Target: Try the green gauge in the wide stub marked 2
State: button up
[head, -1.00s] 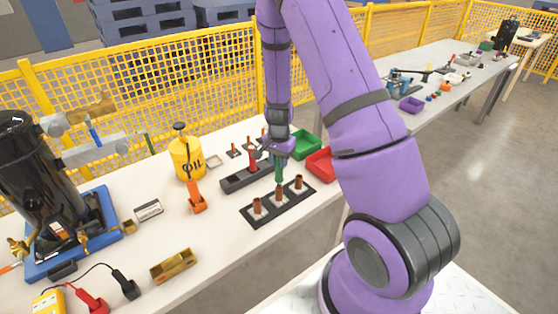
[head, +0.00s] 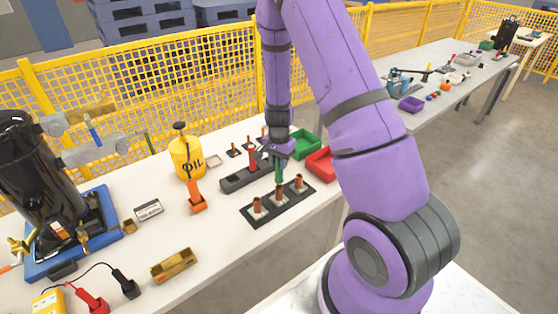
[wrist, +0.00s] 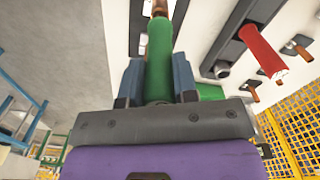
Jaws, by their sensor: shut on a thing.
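My gripper (head: 279,157) is shut on the green gauge (head: 279,173), which hangs upright below it. In the wrist view the green gauge (wrist: 160,50) sits between the two fingers. A black strip (head: 268,217) holds three wide copper stubs in pale squares. The gauge's lower end is at the top of the middle stub (head: 279,192). I cannot tell whether it is in the bore or just at the mouth. The near stub (head: 257,205) and the far stub (head: 298,182) stand free. The stub numbers are too small to read.
A dark holder (head: 235,183) with a red gauge (head: 252,158) stands just behind. Smaller stubs stand on plates (head: 234,152) beyond it. A green bin (head: 307,148) and a red bin (head: 320,165) are at right. An oil can (head: 187,160) and an orange tool (head: 197,202) stand left.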

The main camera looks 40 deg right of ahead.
jog(key=shift+f, duration=0.85)
dwell(1.1)
jog(key=shift+r, duration=0.15)
jog(key=shift+r, duration=2.1)
